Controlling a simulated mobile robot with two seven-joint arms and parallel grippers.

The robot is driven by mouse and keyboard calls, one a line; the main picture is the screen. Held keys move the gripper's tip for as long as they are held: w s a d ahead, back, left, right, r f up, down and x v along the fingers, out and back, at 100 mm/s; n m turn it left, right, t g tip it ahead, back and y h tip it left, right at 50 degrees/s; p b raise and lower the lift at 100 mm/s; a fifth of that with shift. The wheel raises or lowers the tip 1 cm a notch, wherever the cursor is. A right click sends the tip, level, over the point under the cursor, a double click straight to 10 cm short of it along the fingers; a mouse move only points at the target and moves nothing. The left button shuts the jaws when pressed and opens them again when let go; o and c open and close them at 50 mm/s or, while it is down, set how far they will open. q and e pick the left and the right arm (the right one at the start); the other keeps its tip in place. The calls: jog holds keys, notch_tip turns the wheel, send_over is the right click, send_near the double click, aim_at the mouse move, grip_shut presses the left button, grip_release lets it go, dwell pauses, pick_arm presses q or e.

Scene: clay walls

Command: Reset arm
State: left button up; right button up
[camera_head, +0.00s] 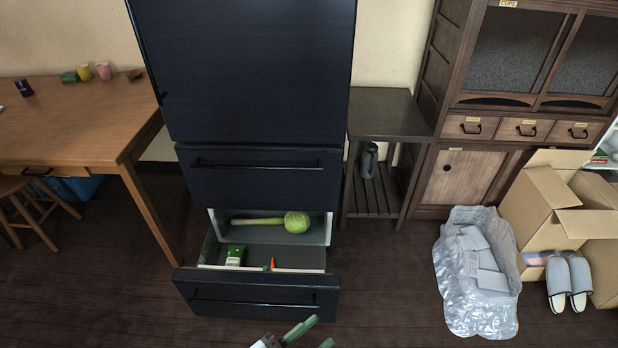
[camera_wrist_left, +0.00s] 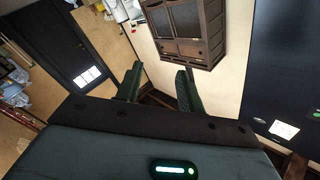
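My left gripper (camera_head: 312,338) shows at the bottom edge of the head view, in front of the open bottom drawer of a dark fridge (camera_head: 250,70). Its two green fingertips are apart with nothing between them. In the left wrist view the fingers (camera_wrist_left: 160,88) are also spread, with only a far cabinet and wall behind them. Most of the left arm is out of the head view. My right gripper is in neither view.
The fridge's bottom drawer (camera_head: 255,298) is pulled out and holds a green cabbage (camera_head: 297,222), a green carton (camera_head: 235,254) and an orange item. A wooden table (camera_head: 75,125) stands left. Silvery wrap (camera_head: 455,290), slippers (camera_head: 569,280) and an open cardboard box (camera_head: 545,205) lie right.

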pick_arm(q)
jog(key=s+a+f+n+g+y+p, duration=0.1)
jog(key=s+a+n+g+y+p, duration=0.2)
jog(key=s+a+n+y+p, duration=0.8)
jog(key=s+a+n+y, duration=0.1)
jog(key=s+a+n, duration=0.2)
jog(key=s+a, duration=0.7)
jog(key=shift+s+n, duration=0.2)
jog(key=shift+n, duration=0.1)
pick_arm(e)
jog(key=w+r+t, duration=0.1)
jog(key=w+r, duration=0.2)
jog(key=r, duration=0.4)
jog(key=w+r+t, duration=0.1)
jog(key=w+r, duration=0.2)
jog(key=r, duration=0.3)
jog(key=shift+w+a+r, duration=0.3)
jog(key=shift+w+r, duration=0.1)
